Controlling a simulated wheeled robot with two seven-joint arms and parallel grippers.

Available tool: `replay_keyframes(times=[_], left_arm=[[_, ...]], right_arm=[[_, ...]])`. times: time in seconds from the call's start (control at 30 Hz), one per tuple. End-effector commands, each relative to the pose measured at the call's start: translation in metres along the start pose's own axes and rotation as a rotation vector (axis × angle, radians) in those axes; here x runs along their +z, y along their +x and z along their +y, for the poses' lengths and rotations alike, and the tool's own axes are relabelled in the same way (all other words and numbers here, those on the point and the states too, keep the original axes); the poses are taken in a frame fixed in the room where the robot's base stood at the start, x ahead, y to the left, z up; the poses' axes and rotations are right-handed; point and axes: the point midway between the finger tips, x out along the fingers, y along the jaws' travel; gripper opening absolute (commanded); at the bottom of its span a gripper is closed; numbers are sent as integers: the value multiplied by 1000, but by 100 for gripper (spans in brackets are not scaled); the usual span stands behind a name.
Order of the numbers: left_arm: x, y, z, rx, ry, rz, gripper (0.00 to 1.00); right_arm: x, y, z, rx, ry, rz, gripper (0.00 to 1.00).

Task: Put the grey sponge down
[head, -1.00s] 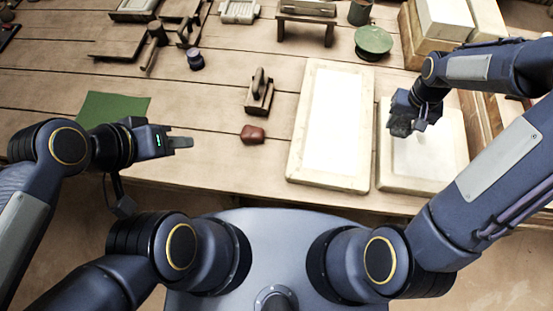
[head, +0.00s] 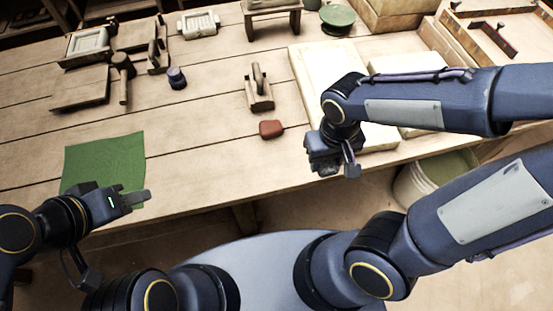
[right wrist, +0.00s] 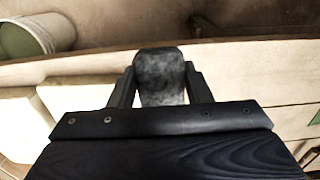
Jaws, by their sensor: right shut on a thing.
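The grey sponge (right wrist: 160,75) sits between the two fingers of my right gripper, which are shut on it; the sponge fills the gap between them in the right wrist view. In the head view my right gripper (head: 328,168) hangs by the table's front edge, near the lower end of the left white slab, and the sponge is hard to make out there. My left gripper (head: 136,199) is at the lower left, by the near edge of a green cloth (head: 103,163). It holds nothing that I can see, and its finger gap does not show.
A reddish lump (head: 271,129) and a wooden-handled tool (head: 259,93) lie mid-table. A white slab (head: 310,75) is partly behind my right arm. A bucket (head: 432,178) stands below the table's edge. Bare table (head: 205,140) lies between cloth and lump.

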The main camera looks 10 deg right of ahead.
Motion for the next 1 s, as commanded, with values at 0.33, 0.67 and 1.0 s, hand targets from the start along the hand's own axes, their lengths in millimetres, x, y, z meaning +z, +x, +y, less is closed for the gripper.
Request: replay_keyframes(times=[0.33, 0.67, 1.0], left_arm=[[2, 4, -2, 0, 0, 0, 36], [3, 6, -3, 0, 0, 0, 36], [5, 9, -4, 0, 0, 0, 36]], right_arm=[[-70, 42, -43, 5, -1, -6, 16], [-102, 86, -62, 1, 0, -1, 16], [-107, 123, -66, 2, 0, -2, 16]])
